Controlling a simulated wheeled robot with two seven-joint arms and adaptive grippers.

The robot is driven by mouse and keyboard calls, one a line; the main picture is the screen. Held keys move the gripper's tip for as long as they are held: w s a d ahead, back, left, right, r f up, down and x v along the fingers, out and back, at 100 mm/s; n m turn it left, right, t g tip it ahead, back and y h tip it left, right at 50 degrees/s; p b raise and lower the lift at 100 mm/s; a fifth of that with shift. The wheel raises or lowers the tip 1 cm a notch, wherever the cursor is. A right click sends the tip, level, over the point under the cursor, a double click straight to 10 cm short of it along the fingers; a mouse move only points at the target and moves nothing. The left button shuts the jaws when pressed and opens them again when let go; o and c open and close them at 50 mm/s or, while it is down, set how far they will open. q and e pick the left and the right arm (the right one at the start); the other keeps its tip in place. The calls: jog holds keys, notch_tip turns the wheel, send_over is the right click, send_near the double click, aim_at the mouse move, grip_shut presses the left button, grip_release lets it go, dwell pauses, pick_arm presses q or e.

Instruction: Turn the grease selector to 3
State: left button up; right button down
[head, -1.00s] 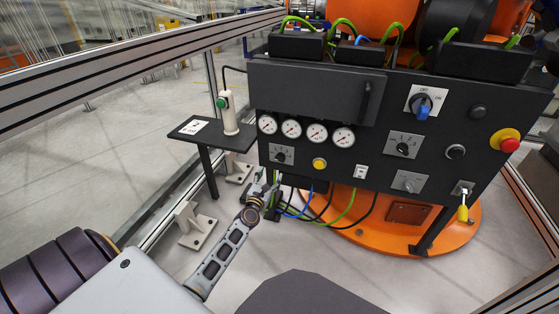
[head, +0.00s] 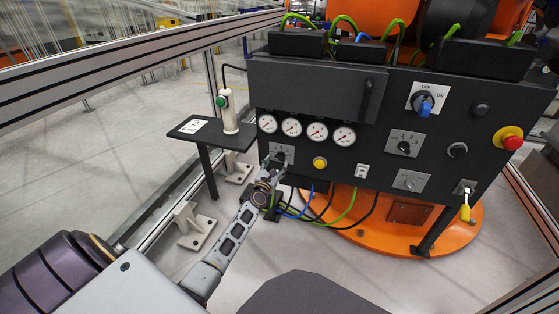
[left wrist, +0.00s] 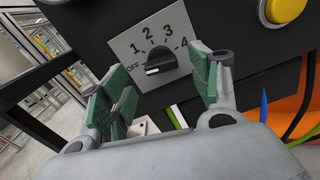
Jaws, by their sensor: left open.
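A selector (left wrist: 162,62) with a black knob sits on a light grey plate marked OFF, 1, 2, 3 and 4. The white mark on the knob points left, toward OFF. In the head view this selector (head: 283,154) is at the lower left of the black panel, partly covered by my gripper; no name on it can be read. My left gripper (left wrist: 160,85) is open, with green-padded fingers to the left and right below the knob. The fingers look apart from the knob. In the head view my left gripper (head: 272,165) is just below and left of the plate.
A yellow button (head: 320,163) is right of the selector, with gauges (head: 291,127) above it. Another numbered selector (head: 404,147) and a red emergency button (head: 511,143) are farther right. Cables (head: 318,206) hang below the panel. A small side table (head: 190,138) stands at the left.

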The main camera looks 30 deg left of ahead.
aim_at(279, 159)
pick_arm(q)
jog(key=shift+b+x, duration=0.9)
jog(key=shift+x, duration=1.85)
jog(key=c, duration=1)
jog(key=shift+c, duration=0.2)
